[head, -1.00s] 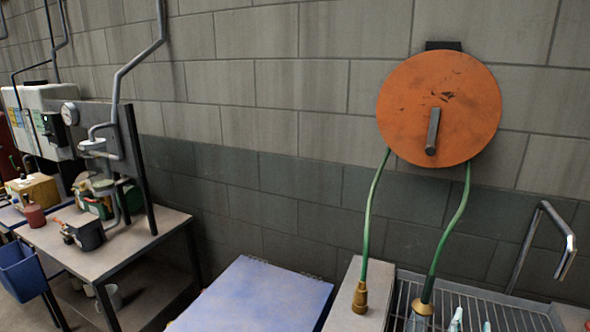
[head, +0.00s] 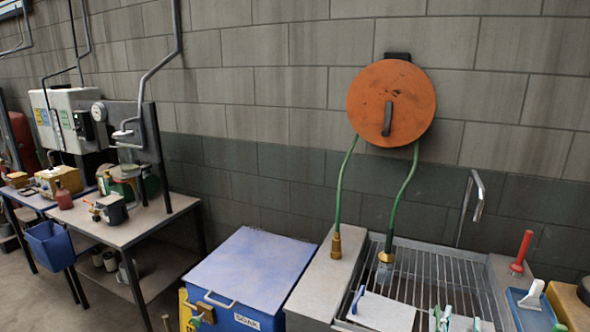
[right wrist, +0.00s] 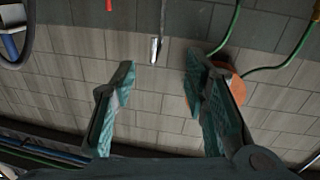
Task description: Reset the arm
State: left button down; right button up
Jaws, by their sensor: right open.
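My right gripper (head: 458,318) shows only as teal fingertips at the bottom edge of the head view, in front of the sink bench. In the right wrist view my right gripper (right wrist: 157,85) has its two teal-padded fingers well apart, with nothing between them but the wall and the tap beyond. The wrist picture is upside down. My left gripper is not in view. Most of the right arm is outside the head view.
An orange disc (head: 391,104) with two green hoses hangs on the block wall above a wire-racked sink (head: 430,270). A bent metal tap (head: 473,200) stands behind it. A blue chest (head: 246,275) is left, then a cluttered workbench (head: 140,222). A red-handled tool (head: 521,254) stands right.

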jog(key=s+a+f+n+g+y+b, duration=0.1)
jog(key=s+a+f+n+g+y, duration=0.15)
jog(key=f, duration=0.95)
jog(key=s+a+f+n+g+y+b, duration=0.1)
jog(key=s+a+f+n+g+y, duration=0.2)
jog(key=f, duration=0.8)
jog(key=s+a+f+n+g+y+b, duration=0.15)
jog(key=s+f, duration=0.35)
jog(key=f, duration=0.7)
pick_arm(q)
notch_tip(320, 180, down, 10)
jog(key=b, duration=0.6)
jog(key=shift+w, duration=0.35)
pick_arm(e)
jog(key=s+a+f+g+y, duration=0.1)
jog(key=s+a+f+g, duration=0.1)
jog(key=s+f, duration=0.5)
jog(key=s+a+f+g+y, duration=0.1)
jog(key=s+f, duration=0.6)
jog(key=s, duration=0.8)
jog(key=s+a+f+g, duration=0.3)
jog(key=s+a+f, duration=0.2)
jog(key=s, duration=0.6)
notch_tip(320, 180, down, 3)
jog(key=shift+s+r+y, duration=0.2)
jog(key=shift+s+y, duration=0.15)
jog(key=shift+y, duration=0.05)
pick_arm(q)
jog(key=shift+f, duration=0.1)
